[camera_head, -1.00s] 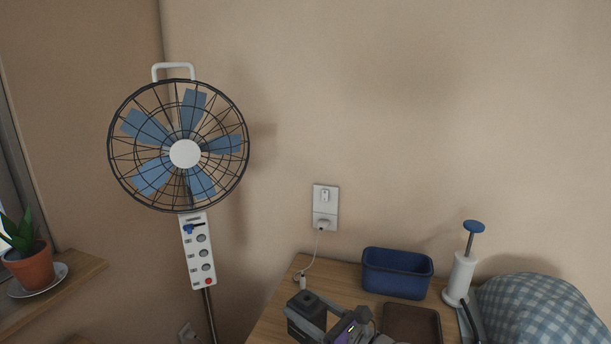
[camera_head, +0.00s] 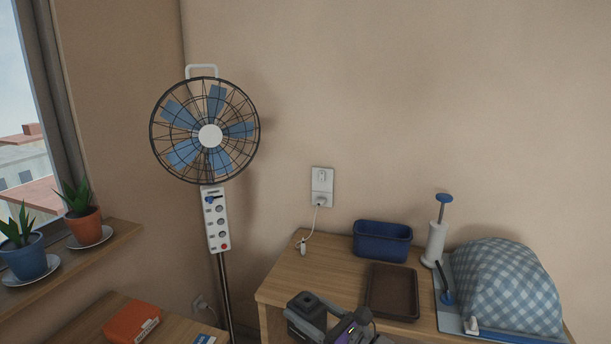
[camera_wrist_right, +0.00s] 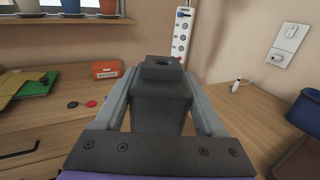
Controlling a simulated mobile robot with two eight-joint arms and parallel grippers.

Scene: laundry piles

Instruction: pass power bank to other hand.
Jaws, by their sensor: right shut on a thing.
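My right gripper (camera_head: 308,318) is at the bottom middle of the head view, in front of the wooden table. In the right wrist view my right gripper (camera_wrist_right: 160,98) has its two grey fingers on either side of a dark grey block, apparently the power bank (camera_wrist_right: 161,105). The gripper is shut on it. The block also shows in the head view (camera_head: 304,302), partly hidden by the gripper. My left gripper is not in view.
The wooden table (camera_head: 283,284) bears a blue bin (camera_head: 382,244), a brown tray (camera_head: 391,292), a white stand with a blue knob (camera_head: 435,240) and a checked cloth cover (camera_head: 507,285). A fan (camera_head: 209,135) stands left. An orange box (camera_head: 131,322) lies on another wooden surface.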

